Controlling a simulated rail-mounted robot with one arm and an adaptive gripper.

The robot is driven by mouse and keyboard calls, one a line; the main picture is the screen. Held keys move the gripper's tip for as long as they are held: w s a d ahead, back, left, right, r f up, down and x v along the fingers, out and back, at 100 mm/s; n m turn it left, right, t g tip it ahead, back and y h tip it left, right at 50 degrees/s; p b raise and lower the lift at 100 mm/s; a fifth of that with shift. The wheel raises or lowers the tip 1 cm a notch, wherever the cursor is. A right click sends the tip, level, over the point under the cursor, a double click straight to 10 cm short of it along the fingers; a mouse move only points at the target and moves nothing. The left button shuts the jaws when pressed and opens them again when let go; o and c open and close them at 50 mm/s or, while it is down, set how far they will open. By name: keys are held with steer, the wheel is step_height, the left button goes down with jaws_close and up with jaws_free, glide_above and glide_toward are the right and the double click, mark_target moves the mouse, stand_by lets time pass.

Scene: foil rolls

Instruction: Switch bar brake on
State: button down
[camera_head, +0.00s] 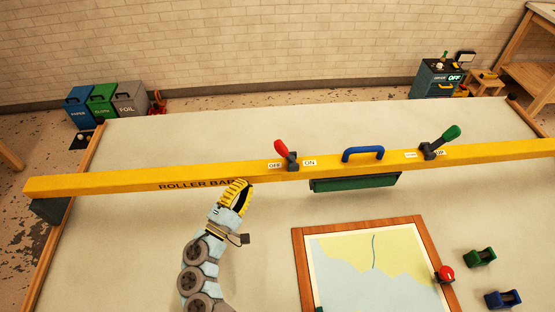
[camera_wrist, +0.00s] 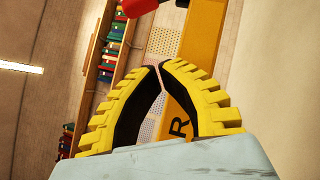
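The yellow roller bar (camera_head: 120,184) crosses the table from left to right. A lever with a red handle (camera_head: 281,147) stands on it between labels reading OFF on the left and ON on the right. The lever leans left, towards OFF. My gripper (camera_head: 246,183), with yellow ribbed fingers, is at the bar's front edge, left of and below the lever, apart from it. In the wrist view the fingertips (camera_wrist: 157,67) come together with nothing held between them. The red handle (camera_wrist: 140,5) shows at the top edge of that view, beyond the fingertips.
A blue handle (camera_head: 363,152) and a green-handled lever (camera_head: 446,137) stand further right on the bar. A dark green piece (camera_head: 355,183) hangs below it. A wood-framed map panel (camera_head: 300,255) with a red knob (camera_head: 446,273) lies in front. Bins (camera_head: 103,101) stand behind the table.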

mark_target(284, 152)
steer(key=shift+s+d+r+m+h, duration=0.2)
steer(key=shift+d+r+h, duration=0.15)
steer(key=shift+r+h, duration=0.2)
steer(key=shift+s+d+r+m+h, duration=0.1)
steer(key=shift+s+d+r+h, duration=0.15)
steer(key=shift+r+h, duration=0.3)
steer(key=shift+w+d, duration=0.1)
steer(key=x, duration=1)
steer(key=shift+f+b, duration=0.2)
steer(key=shift+b, duration=0.1)
steer(key=shift+r, duration=0.1)
